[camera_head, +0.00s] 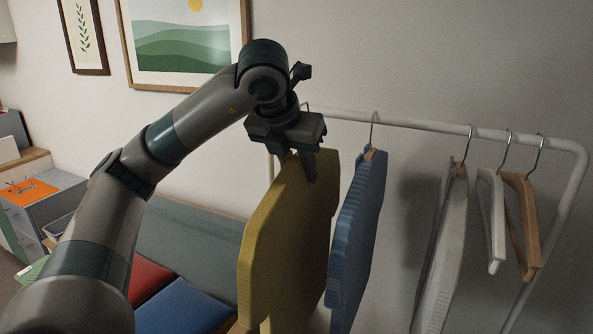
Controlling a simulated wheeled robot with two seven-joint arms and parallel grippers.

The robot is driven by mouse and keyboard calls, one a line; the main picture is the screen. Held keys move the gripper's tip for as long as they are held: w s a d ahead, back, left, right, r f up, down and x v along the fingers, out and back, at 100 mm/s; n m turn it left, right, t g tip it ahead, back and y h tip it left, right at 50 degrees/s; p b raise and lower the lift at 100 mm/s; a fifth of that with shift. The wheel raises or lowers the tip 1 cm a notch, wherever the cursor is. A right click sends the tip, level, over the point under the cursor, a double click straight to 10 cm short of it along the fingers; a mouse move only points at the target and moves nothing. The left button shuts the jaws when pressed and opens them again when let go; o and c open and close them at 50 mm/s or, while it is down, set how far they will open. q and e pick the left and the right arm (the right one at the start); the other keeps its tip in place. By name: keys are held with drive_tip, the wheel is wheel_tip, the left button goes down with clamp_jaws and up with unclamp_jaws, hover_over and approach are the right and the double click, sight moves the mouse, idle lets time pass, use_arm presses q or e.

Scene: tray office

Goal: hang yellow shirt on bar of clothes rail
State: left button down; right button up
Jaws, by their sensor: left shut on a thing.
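The yellow shirt (285,245) hangs upright in the middle of the view, left of the blue shirt. My left gripper (305,165) is shut on the yellow shirt at its top edge. The clothes rail's white bar (420,124) runs behind the gripper and off to the right. A bit of a hook shows just behind the gripper at the bar's left end; the gripper hides whether it rests on the bar. My right gripper is not in view.
A blue shirt (358,235), a white shirt (442,245), a white hanger (492,220) and a wooden hanger (524,225) hang on the bar to the right. A bench (190,238) with red (150,278) and blue (182,308) cushions stands lower left.

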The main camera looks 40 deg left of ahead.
use_arm(q)
drive_tip(key=shift+w+a+r+p, duration=0.1)
drive_tip(key=shift+w+a+p, duration=0.65)
drive_tip(key=shift+w, duration=1.3)
drive_tip(key=shift+w+a+f+p, duration=0.1)
drive_tip(key=shift+w+a+p, duration=0.1)
drive_tip(key=shift+w+p, duration=1.35)
drive_tip(key=shift+w+a+r+p, duration=0.1)
drive_tip(key=shift+w+a+p, duration=0.4)
drive_tip(key=shift+w, duration=2)
drive_tip(key=shift+w+f+b, duration=0.1)
drive_tip(key=shift+f+b, duration=1.2)
drive_tip(key=shift+f, duration=0.15)
drive_tip(key=c, duration=1.4)
unclamp_jaws()
drive_tip(key=shift+o, duration=0.2)
